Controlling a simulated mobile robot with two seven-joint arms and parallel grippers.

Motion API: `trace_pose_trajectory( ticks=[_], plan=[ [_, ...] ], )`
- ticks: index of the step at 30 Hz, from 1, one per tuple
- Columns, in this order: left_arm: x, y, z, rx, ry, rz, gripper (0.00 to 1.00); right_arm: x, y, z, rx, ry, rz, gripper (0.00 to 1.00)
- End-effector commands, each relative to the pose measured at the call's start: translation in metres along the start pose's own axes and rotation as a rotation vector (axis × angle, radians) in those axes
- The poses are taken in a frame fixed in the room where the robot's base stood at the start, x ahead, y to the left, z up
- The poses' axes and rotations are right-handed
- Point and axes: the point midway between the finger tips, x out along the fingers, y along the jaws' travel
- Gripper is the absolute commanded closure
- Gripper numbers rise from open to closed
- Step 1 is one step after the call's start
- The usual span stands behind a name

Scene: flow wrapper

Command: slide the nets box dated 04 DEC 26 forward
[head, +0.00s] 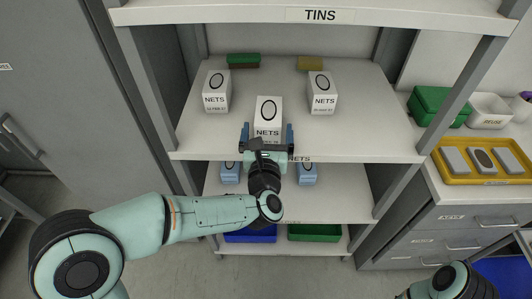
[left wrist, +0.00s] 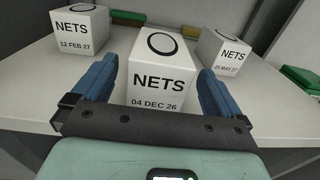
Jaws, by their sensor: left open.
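The nets box dated 04 DEC 26 (left wrist: 158,83) is a white box with a black ring on top. It stands on the shelf between two other nets boxes and nearer the front edge; it also shows in the head view (head: 268,115). My left gripper (head: 268,132) is open, with one blue finger on each side of this box. In the left wrist view the fingers (left wrist: 158,85) flank the box; whether they touch it cannot be told. My right gripper is not in view; only part of my right arm shows at the bottom right of the head view.
A nets box dated 12 FEB 27 (left wrist: 78,30) stands at left and one dated 25 MAY 27 (left wrist: 224,50) at right. A green block (head: 243,59) and a yellow block (head: 310,63) lie at the back. Blue boxes (head: 307,174) stand on the shelf below.

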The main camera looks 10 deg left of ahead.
Motion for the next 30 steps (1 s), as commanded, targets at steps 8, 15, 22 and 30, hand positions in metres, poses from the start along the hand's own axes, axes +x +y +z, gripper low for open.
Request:
trace_pose_trajectory(
  ticks=[8,15,22,30],
  plan=[
    [-0.062,-0.001,0.0,0.0,-0.002,-0.004,0.0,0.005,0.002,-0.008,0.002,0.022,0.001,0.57],
    [-0.088,-0.001,0.0,-0.001,-0.001,-0.001,0.0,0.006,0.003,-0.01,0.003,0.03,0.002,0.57],
    [-0.091,0.0,0.0,0.0,-0.001,-0.001,0.0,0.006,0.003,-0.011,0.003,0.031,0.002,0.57],
    [-0.09,0.0,0.0,0.0,-0.001,-0.001,0.0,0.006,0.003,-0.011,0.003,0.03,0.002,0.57]
  ],
)
